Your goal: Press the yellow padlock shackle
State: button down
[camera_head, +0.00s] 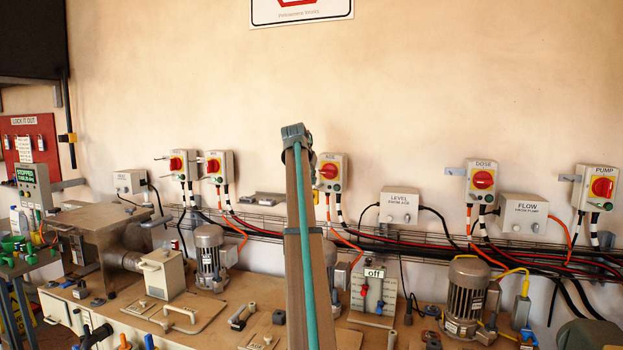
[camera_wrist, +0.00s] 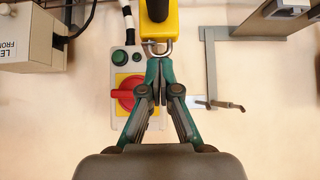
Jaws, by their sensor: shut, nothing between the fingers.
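The yellow padlock (camera_wrist: 158,22) is at the top middle of the wrist view, with its body cut off by the top edge. Its metal shackle (camera_wrist: 157,47) points down in the picture, toward my fingertips. My gripper (camera_wrist: 159,62) is shut and empty, and its fingertips are at or just below the shackle's curve. I cannot tell whether they touch it. Behind is a switch box with a red rotary knob (camera_wrist: 127,95) on a yellow plate.
A grey metal bracket (camera_wrist: 210,75) and a small hanging pin (camera_wrist: 228,106) are right of the fingers. A white box (camera_wrist: 30,50) is at upper left. In the head view, several red-knobbed switch boxes line the wall above cables, with motors (camera_head: 466,295) on the bench below.

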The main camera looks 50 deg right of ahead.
jog(key=d+r+v, duration=0.2)
jog(key=v, duration=1.1)
jog(key=shift+w+b, duration=0.4)
jog(key=shift+f, duration=0.1)
